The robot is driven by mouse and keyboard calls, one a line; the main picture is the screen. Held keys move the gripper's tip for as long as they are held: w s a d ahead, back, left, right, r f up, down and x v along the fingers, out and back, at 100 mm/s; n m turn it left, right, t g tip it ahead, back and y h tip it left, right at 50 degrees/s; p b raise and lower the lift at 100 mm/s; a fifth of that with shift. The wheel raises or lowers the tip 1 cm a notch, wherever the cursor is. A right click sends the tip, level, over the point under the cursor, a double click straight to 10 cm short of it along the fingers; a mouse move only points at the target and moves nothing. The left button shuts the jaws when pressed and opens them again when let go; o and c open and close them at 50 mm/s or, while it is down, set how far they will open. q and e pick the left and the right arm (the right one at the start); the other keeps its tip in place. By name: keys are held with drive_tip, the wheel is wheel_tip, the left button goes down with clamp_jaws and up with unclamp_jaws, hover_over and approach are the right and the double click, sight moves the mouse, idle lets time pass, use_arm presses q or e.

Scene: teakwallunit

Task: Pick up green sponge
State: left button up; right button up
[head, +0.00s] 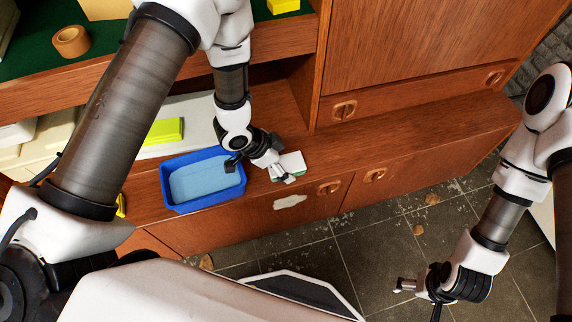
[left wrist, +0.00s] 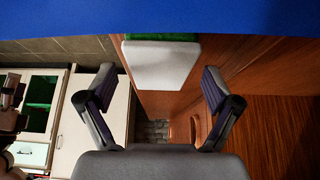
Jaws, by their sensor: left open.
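A small block with a white top and a green layer, seemingly the green sponge (head: 292,164), lies on the wooden ledge just right of the blue tub. In the left wrist view the sponge (left wrist: 160,66) shows its white face with a green strip along its far edge, between my fingers but beyond them. My left gripper (head: 262,172) is open and empty, close beside the sponge, with one finger near the tub's rim. My right gripper (head: 419,299) hangs low over the floor at the right, its fingers apart and empty.
The blue tub (head: 178,207) with a light blue inside stands left of the sponge. A yellow-green block (head: 164,131) lies behind it. A tape roll (head: 71,41) is on the upper green shelf. The ledge (head: 410,115) to the right is clear. Cabinet doors stand below.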

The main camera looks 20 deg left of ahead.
use_arm(q)
drive_tip(key=shift+x, duration=0.85)
drive_tip(key=shift+c, duration=0.3)
drive_tip(key=c, duration=1.1)
drive_tip(key=shift+o, duration=0.2)
drive_tip(key=shift+r, duration=0.1)
